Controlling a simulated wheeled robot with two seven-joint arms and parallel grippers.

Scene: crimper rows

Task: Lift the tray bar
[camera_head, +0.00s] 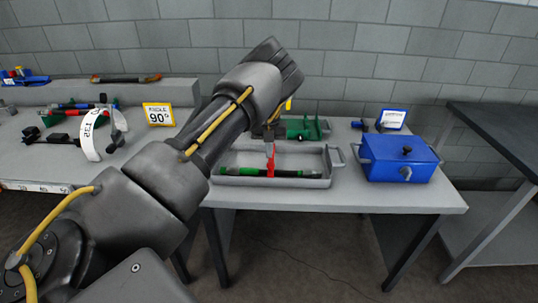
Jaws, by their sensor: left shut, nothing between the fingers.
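A grey tray (320,182) with an end handle at its right sits on the table. A dark bar with green bands (295,173) lies along the inside of the tray; my arm hides part of the left side. A red upright piece (269,158) shows at the bar's middle; I cannot tell whether it is fixed to the bar. My left arm crosses from the lower left and bends down behind its wrist. My left gripper (268,132) is shut and empty above the tray, mostly hidden by the arm. My right gripper is not in view.
A green tool (303,129) lies behind the tray. A dark-topped bench (505,125) stands at the far right.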

